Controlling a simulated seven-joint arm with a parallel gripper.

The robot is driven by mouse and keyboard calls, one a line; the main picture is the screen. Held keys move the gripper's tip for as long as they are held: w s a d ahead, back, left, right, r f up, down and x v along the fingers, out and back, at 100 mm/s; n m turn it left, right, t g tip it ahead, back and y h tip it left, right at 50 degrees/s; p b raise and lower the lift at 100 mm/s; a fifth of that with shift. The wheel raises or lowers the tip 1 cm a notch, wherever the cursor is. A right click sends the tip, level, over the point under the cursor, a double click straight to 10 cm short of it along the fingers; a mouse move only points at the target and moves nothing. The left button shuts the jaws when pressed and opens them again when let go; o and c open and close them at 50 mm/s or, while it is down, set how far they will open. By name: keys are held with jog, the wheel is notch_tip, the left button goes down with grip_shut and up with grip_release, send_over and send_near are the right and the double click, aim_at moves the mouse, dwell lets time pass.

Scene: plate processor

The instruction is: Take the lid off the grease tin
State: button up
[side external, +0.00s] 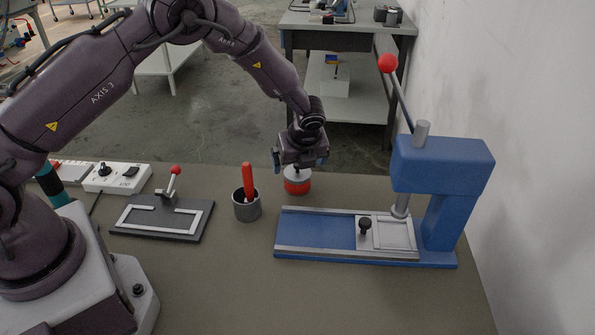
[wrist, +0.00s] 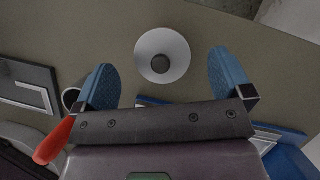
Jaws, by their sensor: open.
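The grease tin (side external: 297,187) is a small red tin standing upright near the back edge of the table. Its pale metal lid (wrist: 147,48) is on top, with a dark round knob (wrist: 161,64) in the middle. My gripper (side external: 299,166) is above the tin, pointing down, and hides part of the lid in the side view. In the wrist view the blue fingers of my gripper (wrist: 162,68) are wide apart, one on each side of the lid, with a gap on both sides. Nothing is held between them.
A grey cup (side external: 246,207) with a red-handled tool (side external: 248,180) stands left of the tin. A blue press (side external: 443,165) with a sliding plate stands to the right. A dark fixture plate (side external: 188,231) lies further left. The table's front is clear.

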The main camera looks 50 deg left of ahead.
jog(key=shift+x, duration=1)
jog(key=shift+c, duration=0.3)
jog(key=c, duration=0.9)
jog(key=shift+r, duration=0.1)
jog(key=shift+c, duration=0.2)
